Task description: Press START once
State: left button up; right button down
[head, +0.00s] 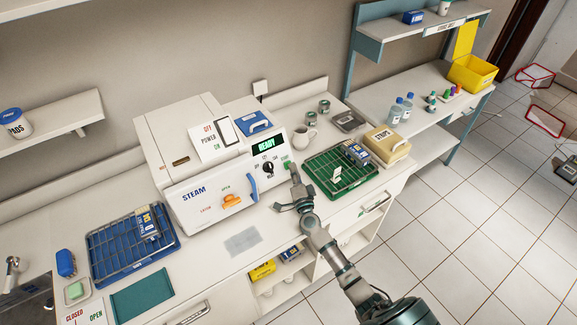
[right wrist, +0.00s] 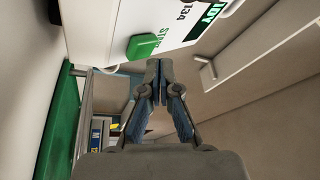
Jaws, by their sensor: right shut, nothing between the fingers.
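The white STEAM unit (head: 205,185) stands on the counter, its display (head: 264,146) reading READY in green. The green START button (head: 287,163) is on the right of its front panel, partly hidden by my right gripper in the head view. My right gripper (head: 294,172) is shut and empty, with its fingertips close to the button. In the right wrist view the button (right wrist: 142,46) sticks out of the panel beside partly hidden START lettering, and the shut fingertips (right wrist: 159,68) are close beside it. I cannot tell whether they touch. My left gripper is not in view.
A black dial (head: 268,168) sits left of the button. A green wire rack (head: 338,178) with a blue-labelled pack stands close right of my gripper. A white jug (head: 304,138) and a STRIPS box (head: 386,145) stand behind. A blue rack (head: 110,262) is at left.

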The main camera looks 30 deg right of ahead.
jog(key=shift+w+a, duration=0.1)
jog(key=shift+w+f, duration=0.1)
jog(key=shift+w, duration=0.1)
jog(key=shift+d, duration=0.2)
jog(key=shift+w+a+f, duration=0.15)
jog(key=shift+w, duration=0.1)
dwell(0.3)
jog(key=shift+w+f+b, duration=0.1)
jog(key=shift+w+b, duration=0.05)
jog(key=shift+b, duration=0.15)
dwell(0.4)
jog(key=shift+s+r+p, duration=0.4)
jog(key=shift+s+p, duration=0.35)
jog(key=shift+s, duration=0.05)
